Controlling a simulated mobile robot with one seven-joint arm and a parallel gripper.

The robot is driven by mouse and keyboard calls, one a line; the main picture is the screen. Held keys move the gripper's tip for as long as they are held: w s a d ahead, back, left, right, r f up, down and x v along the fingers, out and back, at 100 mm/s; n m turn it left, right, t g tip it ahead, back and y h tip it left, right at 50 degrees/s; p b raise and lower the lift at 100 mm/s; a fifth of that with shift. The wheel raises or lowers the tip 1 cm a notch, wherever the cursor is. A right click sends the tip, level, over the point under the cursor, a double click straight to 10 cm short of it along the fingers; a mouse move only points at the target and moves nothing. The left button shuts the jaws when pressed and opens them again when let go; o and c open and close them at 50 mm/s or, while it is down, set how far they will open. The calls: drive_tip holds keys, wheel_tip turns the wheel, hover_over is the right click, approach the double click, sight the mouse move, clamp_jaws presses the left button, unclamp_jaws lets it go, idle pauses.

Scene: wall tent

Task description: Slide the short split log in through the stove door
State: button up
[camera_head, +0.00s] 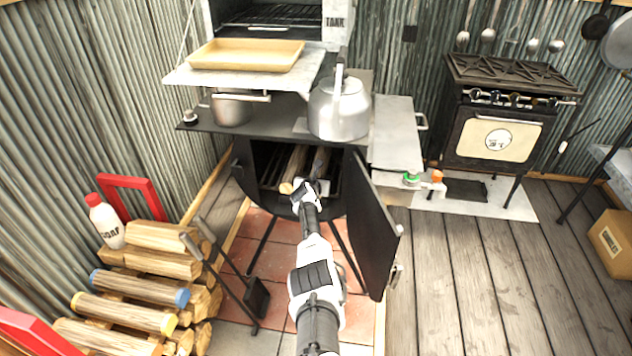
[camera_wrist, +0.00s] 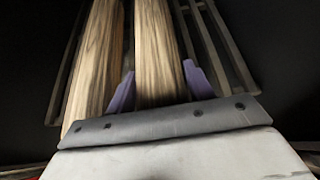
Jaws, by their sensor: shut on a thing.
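The black stove (camera_head: 195,120) stands with its door (camera_head: 372,225) swung open to the right. My gripper (camera_head: 307,188) is at the stove's opening, shut on a split log (camera_head: 320,162) that points into the firebox. In the wrist view, the purple fingers of my gripper (camera_wrist: 160,90) sit on both sides of this log (camera_wrist: 157,50). A second log (camera_head: 296,160) lies close along its left side, also seen in the wrist view (camera_wrist: 97,60). Both lie over or on a dark grate (camera_wrist: 215,45); contact is unclear. The held log's near end is hidden by my gripper.
A kettle (camera_head: 338,108) and a pot (camera_head: 232,109) stand on the stove top. A log pile (camera_head: 150,285) and a soap bottle (camera_head: 105,220) are at left. A small shovel (camera_head: 257,297) stands near the stove's front legs.

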drive_tip(key=shift+f, duration=0.15)
drive_tip(key=o, duration=1.7)
drive_tip(key=shift+c, duration=0.2)
drive_tip(key=shift+f, duration=0.2)
drive_tip(key=shift+r, duration=0.25)
drive_tip(key=shift+r+p, duration=0.45)
drive_tip(key=shift+r, duration=0.05)
